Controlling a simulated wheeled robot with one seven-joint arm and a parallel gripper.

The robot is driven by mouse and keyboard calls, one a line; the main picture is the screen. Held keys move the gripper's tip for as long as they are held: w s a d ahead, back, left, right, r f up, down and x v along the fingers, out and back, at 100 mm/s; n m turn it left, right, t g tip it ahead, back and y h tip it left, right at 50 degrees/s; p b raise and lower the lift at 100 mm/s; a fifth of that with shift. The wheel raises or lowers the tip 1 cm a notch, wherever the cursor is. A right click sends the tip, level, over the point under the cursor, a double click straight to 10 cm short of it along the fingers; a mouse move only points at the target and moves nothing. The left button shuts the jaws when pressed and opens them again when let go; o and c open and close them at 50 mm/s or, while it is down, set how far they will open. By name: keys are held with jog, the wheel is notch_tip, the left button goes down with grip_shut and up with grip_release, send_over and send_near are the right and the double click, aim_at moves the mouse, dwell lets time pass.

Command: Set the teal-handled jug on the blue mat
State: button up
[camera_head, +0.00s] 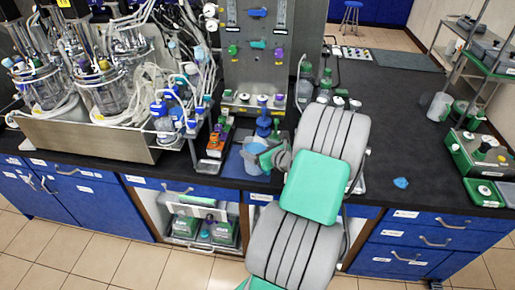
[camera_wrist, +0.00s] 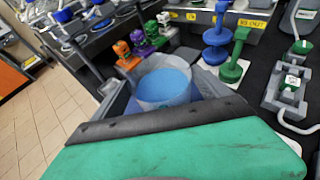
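The jug (camera_head: 252,157) is a pale, translucent cup at the front edge of the bench. It overlaps the blue mat (camera_head: 231,164) in the head view, and I cannot tell whether it touches the mat. In the wrist view the jug (camera_wrist: 165,86) looks upright, with a round blue interior. My gripper (camera_head: 270,157) is beside the jug on its right, at the handle side. The teal handle is mostly hidden by my gripper. The gap between my fingertips is hidden, so their grip does not show. The blue mat (camera_wrist: 207,84) shows around the jug in the wrist view.
Small coloured fittings (camera_head: 214,142) stand close left of the mat. A blue stopper-like piece (camera_head: 264,122) and a green one (camera_wrist: 235,62) stand just behind. Twin glass vessels in a steel tray (camera_head: 90,135) fill the left. The black bench right of my arm is mostly clear.

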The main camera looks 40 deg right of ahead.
jog(key=shift+o, duration=1.1)
jog(key=b+v, duration=0.1)
jog(key=v, duration=1.1)
jog(key=w+a+n+g+y, duration=0.2)
jog(key=w+a+n+g, duration=0.1)
jog(key=a+n, duration=0.65)
jog(key=w+a+n+g+y, duration=0.1)
jog(key=w+a+n+g, duration=0.25)
jog(key=a+n, duration=0.6)
jog(key=s+a+r+n+g, duration=0.1)
jog(key=s+a+r+n, duration=0.1)
jog(key=a+n, duration=0.3)
jog(key=s+a+r+n+h, duration=0.1)
jog(key=s+a+r+n, duration=0.1)
jog(key=a+n, duration=0.3)
jog(key=s+a+r+n+g, duration=0.1)
jog(key=s+a+n, duration=0.3)
jog(key=n, duration=0.4)
jog(key=shift+s+a+r+n+g, duration=0.3)
jog(key=shift+a+r+n+g, duration=0.1)
jog(key=shift+a+r, duration=0.2)
